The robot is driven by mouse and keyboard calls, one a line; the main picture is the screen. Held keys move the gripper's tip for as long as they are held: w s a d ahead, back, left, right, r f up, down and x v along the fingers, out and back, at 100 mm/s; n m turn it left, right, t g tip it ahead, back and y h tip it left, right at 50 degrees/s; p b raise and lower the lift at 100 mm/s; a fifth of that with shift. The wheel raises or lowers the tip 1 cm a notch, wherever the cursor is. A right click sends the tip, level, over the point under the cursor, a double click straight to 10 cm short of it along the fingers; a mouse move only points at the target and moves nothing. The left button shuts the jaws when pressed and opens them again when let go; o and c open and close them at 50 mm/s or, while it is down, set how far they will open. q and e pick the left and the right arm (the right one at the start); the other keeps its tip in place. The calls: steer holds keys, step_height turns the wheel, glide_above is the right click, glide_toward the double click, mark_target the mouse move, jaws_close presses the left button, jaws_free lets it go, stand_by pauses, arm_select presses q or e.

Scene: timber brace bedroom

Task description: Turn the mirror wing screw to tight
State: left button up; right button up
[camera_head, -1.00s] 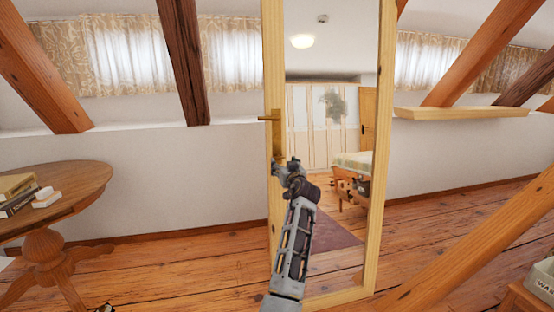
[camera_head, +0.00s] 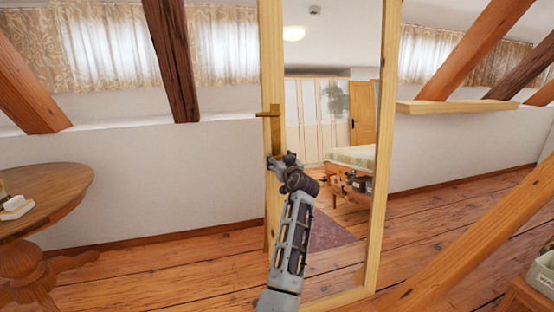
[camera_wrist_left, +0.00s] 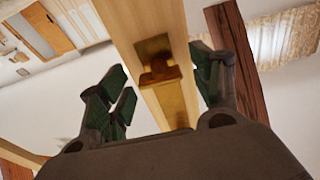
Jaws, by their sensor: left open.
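The tall mirror (camera_head: 330,230) stands in a light timber frame in the middle of the head view. A brass fitting (camera_head: 276,110), which appears to be the wing screw, sits on the frame's left upright, with a handle-like part sticking out to the left. My left gripper (camera_head: 280,159) is open just below that part, in front of the upright. In the left wrist view the brass fitting (camera_wrist_left: 158,60) lies between the spread fingers of the left gripper (camera_wrist_left: 160,82), with gaps at both sides. Contact does not show. My right gripper is not in view.
A round wooden table (camera_head: 45,200) with books stands at the left. A wooden shelf (camera_head: 465,106) is on the right wall. The floor left of the mirror is clear.

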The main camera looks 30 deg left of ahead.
arm_select(q)
steer(key=shift+w, duration=0.1)
steer(key=shift+c, duration=0.3)
steer(key=c, duration=1)
steer(key=shift+o, duration=0.2)
